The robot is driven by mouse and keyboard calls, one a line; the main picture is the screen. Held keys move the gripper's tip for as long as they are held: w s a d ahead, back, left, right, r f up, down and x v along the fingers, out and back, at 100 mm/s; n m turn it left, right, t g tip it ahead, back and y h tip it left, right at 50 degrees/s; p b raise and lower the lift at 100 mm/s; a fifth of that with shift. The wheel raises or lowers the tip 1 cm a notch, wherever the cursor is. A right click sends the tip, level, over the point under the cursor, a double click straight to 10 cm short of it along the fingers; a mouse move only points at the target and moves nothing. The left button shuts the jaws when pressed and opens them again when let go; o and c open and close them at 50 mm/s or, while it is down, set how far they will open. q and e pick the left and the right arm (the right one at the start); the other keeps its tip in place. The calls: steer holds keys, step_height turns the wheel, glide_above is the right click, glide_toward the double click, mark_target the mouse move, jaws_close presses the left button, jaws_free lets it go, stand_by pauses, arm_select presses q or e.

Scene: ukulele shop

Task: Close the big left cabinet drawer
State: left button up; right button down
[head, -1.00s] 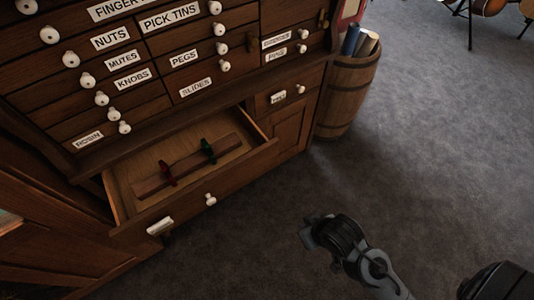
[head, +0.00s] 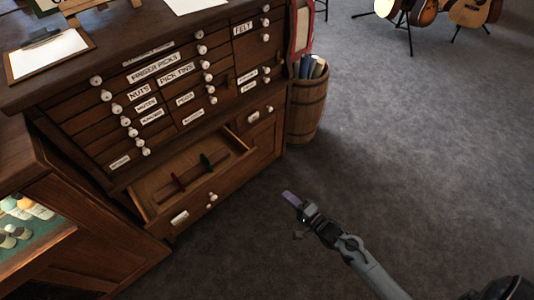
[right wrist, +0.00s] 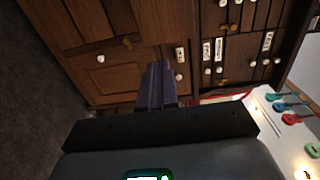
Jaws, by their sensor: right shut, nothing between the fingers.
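The big left drawer (head: 234,183) of the wooden cabinet (head: 75,112) is pulled open in the head view. It has a white label and pale knobs (head: 213,197) on its front. My left gripper is not in view.
A barrel (head: 307,105) with rolled items stands at the cabinet's right side. A glass-fronted case (head: 38,222) stands at the left, close to the drawer. Guitars on stands (head: 400,12) are far off. The grey carpet (head: 420,130) between is clear.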

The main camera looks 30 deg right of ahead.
step_height(320, 180, up, 5)
steer(key=w+d+p, duration=0.1)
steer(key=w+p, duration=0.1)
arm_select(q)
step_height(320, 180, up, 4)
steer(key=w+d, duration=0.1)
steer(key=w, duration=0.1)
arm_select(e)
steer(key=b, duration=0.5)
glide_toward(256, 150)
steer(key=shift+t, duration=0.4)
steer(key=w, duration=0.3)
steer(key=w+a, duration=0.1)
steer(key=w, duration=0.1)
steer(key=shift+w+a+f, duration=0.1)
steer(key=shift+a+f, duration=0.05)
steer(key=shift+f, duration=0.2)
steer(key=shift+w+a+r+b, duration=0.1)
steer(key=shift+w+b, duration=0.3)
steer(key=shift+w, duration=0.35)
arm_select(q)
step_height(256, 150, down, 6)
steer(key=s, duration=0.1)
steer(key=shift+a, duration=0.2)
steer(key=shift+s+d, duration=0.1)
